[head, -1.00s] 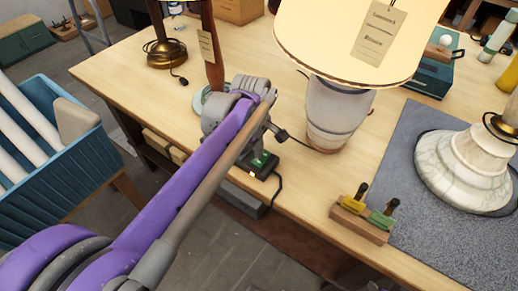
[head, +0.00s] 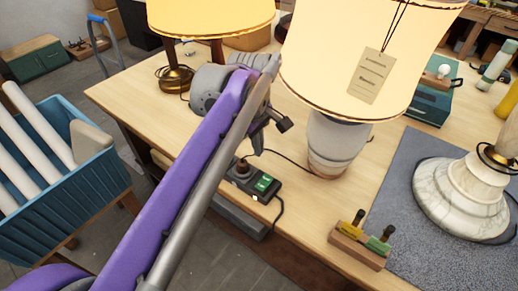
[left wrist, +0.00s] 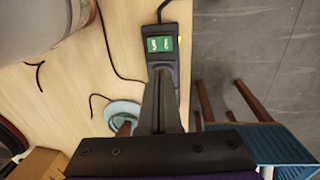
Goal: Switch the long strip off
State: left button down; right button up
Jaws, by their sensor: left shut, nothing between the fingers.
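A dark power strip (head: 265,185) with a green switch (head: 264,182) lies near the table's front edge. A plug sits at its far end and a dark cable leaves its near end. It also shows in the left wrist view (left wrist: 158,60), with white marks on the green switch and a small yellow spot beside it. My left gripper (head: 257,149) is shut and empty, above the strip's far end and apart from it in the head view. In the left wrist view its fingers (left wrist: 161,82) point along the strip and hide part of it. My right gripper is not in view.
A grey lamp (head: 335,140) with a bright, tagged shade stands right of the strip. A wooden block with yellow and green pieces (head: 360,238) sits at the front edge. A blue crate (head: 75,205) stands left.

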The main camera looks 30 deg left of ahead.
pick_arm(q)
jog(key=shift+w+d+f+p, duration=0.1)
jog(key=shift+w+d+p, duration=0.2)
jog(key=shift+w+p, duration=0.4)
jog(key=b, duration=0.1)
send_near(267, 179)
jog(key=f, duration=0.4)
jog(key=w+f, duration=0.1)
jog(key=f, duration=0.1)
jog(key=shift+f, duration=0.4)
jog(key=shift+s, duration=0.1)
jog(key=shift+f, duration=0.1)
